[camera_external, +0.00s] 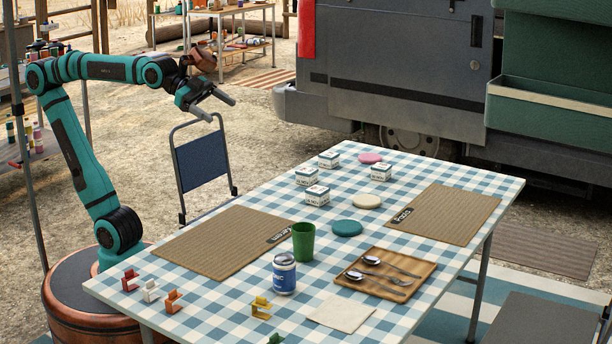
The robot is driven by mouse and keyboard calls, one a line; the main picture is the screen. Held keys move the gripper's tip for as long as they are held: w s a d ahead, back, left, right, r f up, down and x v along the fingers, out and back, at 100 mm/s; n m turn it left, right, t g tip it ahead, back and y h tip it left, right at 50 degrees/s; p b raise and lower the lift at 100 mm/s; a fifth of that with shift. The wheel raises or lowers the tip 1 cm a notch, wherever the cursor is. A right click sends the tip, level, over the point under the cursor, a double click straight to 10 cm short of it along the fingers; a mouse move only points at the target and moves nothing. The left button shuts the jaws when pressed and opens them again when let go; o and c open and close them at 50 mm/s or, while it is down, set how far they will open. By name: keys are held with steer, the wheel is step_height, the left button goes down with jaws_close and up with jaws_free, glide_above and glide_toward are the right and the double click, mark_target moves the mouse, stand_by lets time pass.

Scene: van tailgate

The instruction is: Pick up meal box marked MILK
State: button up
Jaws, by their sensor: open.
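My gripper (223,110) is open and empty. It is raised in the air beyond the table's left edge, up and left of the boxes, apart from all of them.
A green cup (303,242), a blue can (284,275) and a wooden cutlery tray (420,270) stand nearer. Brown mats lie left (215,245) and right (445,212). A blue chair (202,163) stands behind the table.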

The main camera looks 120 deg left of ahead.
steer(key=w+a+f+g+y, duration=0.1)
steer(key=w+a+f+g, duration=0.15)
steer(key=a, duration=0.35)
steer(key=w+a+f+g+y, duration=0.1)
steer(key=w+a+g, duration=0.15)
steer(key=a, duration=0.35)
steer(key=n+g+h, duration=0.2)
steer(key=g+h, duration=0.2)
steer(key=g, duration=0.4)
glide_above(307, 170)
step_height(307, 170, down, 15)
steer(key=f, duration=1.1)
steer(key=shift+w+d+f, duration=0.1)
steer(key=shift+w+f, duration=0.05)
steer(key=shift+w, duration=0.1)
steer(key=shift+s+f, duration=0.15)
steer(key=shift+f, duration=1.15)
steer(key=shift+s+f, duration=0.1)
steer(key=shift+f, duration=1.2)
steer(key=c, duration=1.1)
steer(key=shift+c, duration=0.2)
steer(key=shift+r, duration=0.15)
